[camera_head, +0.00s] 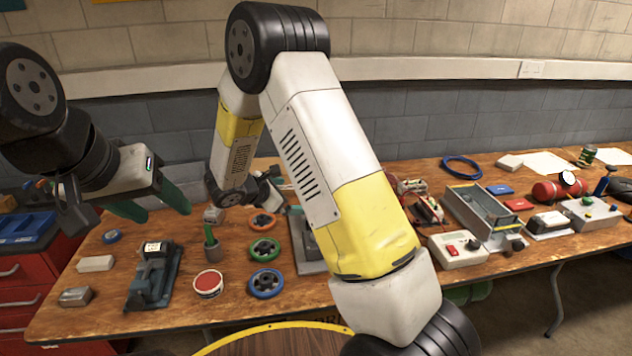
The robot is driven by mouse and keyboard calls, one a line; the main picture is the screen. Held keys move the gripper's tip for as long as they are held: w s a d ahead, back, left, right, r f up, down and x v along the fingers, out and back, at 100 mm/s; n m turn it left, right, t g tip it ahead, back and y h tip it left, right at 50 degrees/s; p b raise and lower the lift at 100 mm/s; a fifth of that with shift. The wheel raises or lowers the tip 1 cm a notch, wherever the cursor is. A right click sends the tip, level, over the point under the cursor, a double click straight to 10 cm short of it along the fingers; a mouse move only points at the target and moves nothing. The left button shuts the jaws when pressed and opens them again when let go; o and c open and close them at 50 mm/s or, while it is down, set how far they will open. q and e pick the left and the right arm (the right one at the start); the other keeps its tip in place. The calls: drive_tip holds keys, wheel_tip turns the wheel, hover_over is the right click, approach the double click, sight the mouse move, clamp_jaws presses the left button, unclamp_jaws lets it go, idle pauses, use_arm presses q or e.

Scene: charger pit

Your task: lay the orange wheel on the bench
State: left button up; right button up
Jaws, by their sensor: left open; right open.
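The orange wheel (262,222), a small ring with a dark hub, lies flat on the wooden bench (110,315), at the back of a row of three wheels. My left gripper (150,204) is open, with its green fingers apart and nothing between them. It hangs to the left of the wheels, over the back left of the bench. My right gripper (288,198) is just behind and to the right of the orange wheel. Its fingers are partly hidden by my own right arm, and it holds nothing that I can see.
A green wheel (264,249) and a blue wheel (265,284) lie in front of the orange one. A red-topped tin (208,283), a green-handled tool (211,243) and a dark vise (152,280) stand to the left. A control box (458,249) stands right of my arm.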

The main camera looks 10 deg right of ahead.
drive_tip(key=s+d+r+m+g+y, duration=0.2)
drive_tip(key=s+d+r+m, duration=0.35)
drive_tip(key=s, duration=0.25)
drive_tip(key=s+d+r+m+g+y, duration=0.2)
drive_tip(key=s+d+r+m, duration=0.2)
drive_tip(key=s+r+m, duration=0.3)
drive_tip(key=s+a+r+m+t+y, duration=0.1)
drive_tip(key=s+a+r+m+y, duration=0.1)
drive_tip(key=s, duration=0.5)
drive_tip(key=s+a+r+m+t+y, duration=0.1)
drive_tip(key=s+a+r+m+y, duration=0.1)
drive_tip(key=s+r+m+y, duration=0.2)
drive_tip(key=s+r+m, duration=0.2)
drive_tip(key=s, duration=0.2)
drive_tip(key=shift+s+r+t+y, duration=0.2)
drive_tip(key=shift+r+t+y, duration=0.1)
drive_tip(key=shift+a+m, duration=0.1)
drive_tip(key=shift+m, duration=0.15)
